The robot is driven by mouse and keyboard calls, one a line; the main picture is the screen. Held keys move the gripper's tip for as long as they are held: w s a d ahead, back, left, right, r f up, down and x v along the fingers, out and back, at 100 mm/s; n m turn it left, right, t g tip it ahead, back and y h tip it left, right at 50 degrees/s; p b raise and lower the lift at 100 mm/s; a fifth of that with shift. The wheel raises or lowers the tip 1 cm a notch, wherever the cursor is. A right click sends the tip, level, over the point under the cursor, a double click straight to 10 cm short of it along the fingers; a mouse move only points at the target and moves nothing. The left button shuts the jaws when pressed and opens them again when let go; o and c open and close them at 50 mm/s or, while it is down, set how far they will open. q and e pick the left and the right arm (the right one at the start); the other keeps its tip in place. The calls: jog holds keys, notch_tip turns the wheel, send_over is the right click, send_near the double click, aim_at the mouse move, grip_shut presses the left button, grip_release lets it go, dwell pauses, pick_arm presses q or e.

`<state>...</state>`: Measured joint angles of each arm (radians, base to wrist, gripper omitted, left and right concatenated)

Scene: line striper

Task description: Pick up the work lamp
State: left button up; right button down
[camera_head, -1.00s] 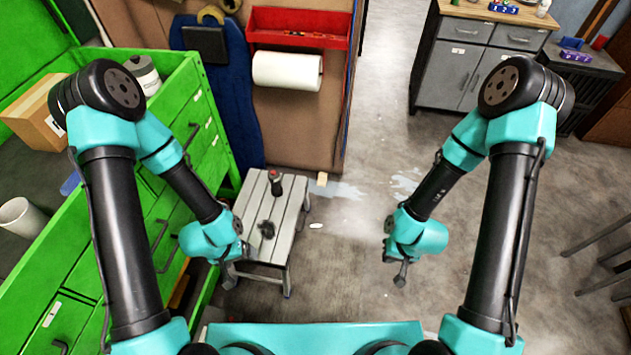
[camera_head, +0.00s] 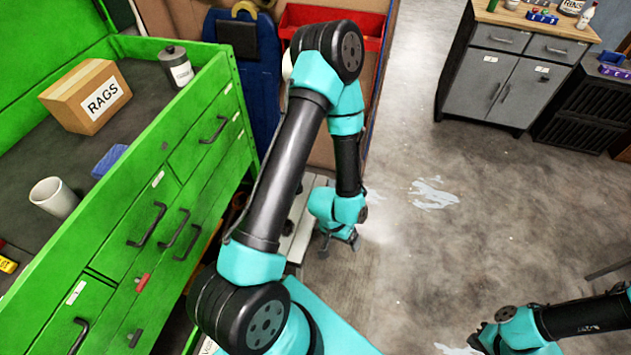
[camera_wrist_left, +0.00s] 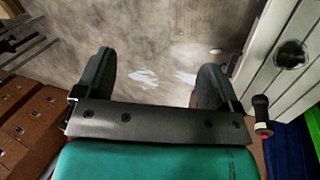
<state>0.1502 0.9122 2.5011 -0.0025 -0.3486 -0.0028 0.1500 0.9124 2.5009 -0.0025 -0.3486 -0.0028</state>
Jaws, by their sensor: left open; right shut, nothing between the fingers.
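The grey slatted bench (camera_head: 301,222) is mostly hidden behind my left arm in the head view. In the left wrist view the bench (camera_wrist_left: 262,82) is at the right. A black upright item with a red end (camera_wrist_left: 262,116) and a dark round item (camera_wrist_left: 291,54) show there on or over it. My right gripper (camera_head: 480,340) is shut and empty at the lower right.
A green drawer cabinet (camera_head: 190,170) stands at the left, with a rags box (camera_head: 88,97), a white cup (camera_head: 54,197) and a canister (camera_head: 177,66) on top. A grey workbench cabinet (camera_head: 510,75) stands at the back right. The middle floor is clear.

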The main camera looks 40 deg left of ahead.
dwell(0.3)
pick_arm(q)
jog(key=w+a+f+m, duration=0.1)
jog(key=w+a+f, duration=0.3)
jog(key=w+a, duration=1)
jog(key=w+a+r+y, duration=0.1)
jog(key=w+a+y, duration=0.1)
jog(key=a, duration=1.1)
jog(key=w+a+r+m+y, duration=0.1)
jog(key=w+a+r, duration=0.1)
jog(key=a, duration=1.1)
jog(key=shift+w+m+g+y, duration=0.3)
jog(key=shift+w+g+y, duration=0.1)
jog(key=shift+w, duration=0.45)
jog(key=shift+f, duration=0.2)
